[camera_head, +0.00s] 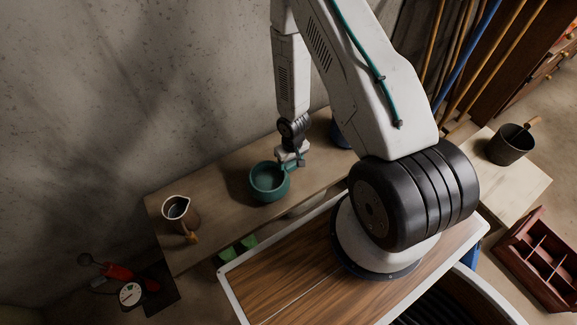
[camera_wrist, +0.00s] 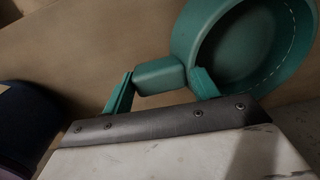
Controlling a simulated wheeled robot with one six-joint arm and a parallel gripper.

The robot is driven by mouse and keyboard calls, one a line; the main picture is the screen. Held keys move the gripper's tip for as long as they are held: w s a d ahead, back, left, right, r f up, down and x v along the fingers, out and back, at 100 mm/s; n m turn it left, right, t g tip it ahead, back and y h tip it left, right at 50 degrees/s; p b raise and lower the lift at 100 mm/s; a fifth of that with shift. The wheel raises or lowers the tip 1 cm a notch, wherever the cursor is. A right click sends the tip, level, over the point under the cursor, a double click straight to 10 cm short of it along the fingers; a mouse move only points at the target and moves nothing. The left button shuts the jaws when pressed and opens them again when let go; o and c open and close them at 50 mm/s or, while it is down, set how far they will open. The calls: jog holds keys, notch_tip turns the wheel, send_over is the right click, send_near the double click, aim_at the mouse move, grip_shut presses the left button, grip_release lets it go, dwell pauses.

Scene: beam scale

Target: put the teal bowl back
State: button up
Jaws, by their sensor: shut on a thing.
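The teal bowl (camera_head: 269,182) is a round, open bowl with a short block handle, seen over the wooden bench (camera_head: 215,205) in the head view. My gripper (camera_head: 293,161) is at its upper right side. In the wrist view the bowl (camera_wrist: 185,40) is at the upper right, and its handle sits between the two teal fingers of my gripper (camera_wrist: 160,78). My gripper is shut on the handle. The bowl looks empty and about upright. I cannot tell whether its base touches the bench.
A brown jug (camera_head: 173,213) stands on the bench's left end. A dark blue object (camera_head: 341,133) stands at the right, partly hidden by my arm. Green blocks (camera_head: 248,241) lie below the bench's front edge. A black pot (camera_head: 508,146) and a divided crate (camera_head: 535,265) are far right.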

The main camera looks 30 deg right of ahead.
jog(key=shift+w, duration=0.7)
jog(key=shift+f, duration=1.8)
jog(key=shift+f, duration=0.1)
jog(key=o, duration=1.2)
